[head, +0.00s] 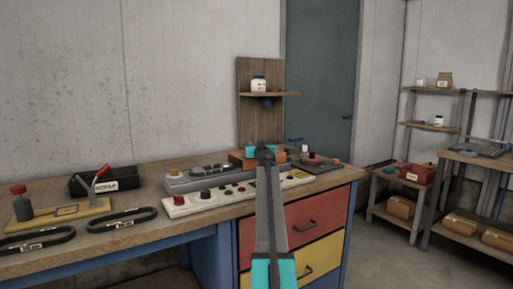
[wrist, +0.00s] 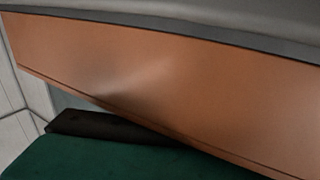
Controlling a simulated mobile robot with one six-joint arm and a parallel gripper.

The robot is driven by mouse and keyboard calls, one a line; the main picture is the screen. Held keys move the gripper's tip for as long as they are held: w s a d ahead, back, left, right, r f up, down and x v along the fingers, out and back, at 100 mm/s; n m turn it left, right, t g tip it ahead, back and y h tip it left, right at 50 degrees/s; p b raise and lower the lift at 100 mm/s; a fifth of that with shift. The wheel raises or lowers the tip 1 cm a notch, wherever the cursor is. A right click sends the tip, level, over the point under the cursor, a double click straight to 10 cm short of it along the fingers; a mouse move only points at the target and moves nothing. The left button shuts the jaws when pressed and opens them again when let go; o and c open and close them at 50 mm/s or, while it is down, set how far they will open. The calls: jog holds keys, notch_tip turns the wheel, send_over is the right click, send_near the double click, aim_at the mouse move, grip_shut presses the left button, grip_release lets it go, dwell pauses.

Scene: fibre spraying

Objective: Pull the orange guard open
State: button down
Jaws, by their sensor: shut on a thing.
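The orange guard (wrist: 170,80) fills most of the wrist view as a broad, tilted panel with a dark strip along its top edge. In the head view part of the orange guard (head: 237,158) shows at the back of the bench, partly hidden by my arm. My gripper (head: 264,153) is at the guard and shut on it. Below the panel, the wrist view shows a dark green surface (wrist: 120,160) and a black bar (wrist: 110,127).
A small wooden shelf (head: 270,94) stands behind my gripper. Red and yellow drawers (head: 325,255) are below; shelving is at right.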

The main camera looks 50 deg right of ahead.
jog(key=shift+s+d+f, duration=0.1)
jog(key=shift+s+f, duration=0.2)
jog(key=c, duration=1.7)
grip_release()
jog(key=shift+o, duration=1.2)
jog(key=shift+s+r, duration=0.1)
jog(key=shift+r, duration=0.05)
jog(key=shift+w, duration=0.25)
jog(key=shift+r, duration=0.15)
jog(key=shift+a, duration=0.25)
jog(key=shift+v, duration=1.4)
jog(key=p+v, duration=0.1)
jog(key=v, duration=1)
jog(key=shift+s+d, duration=0.1)
jog(key=shift+s, duration=0.05)
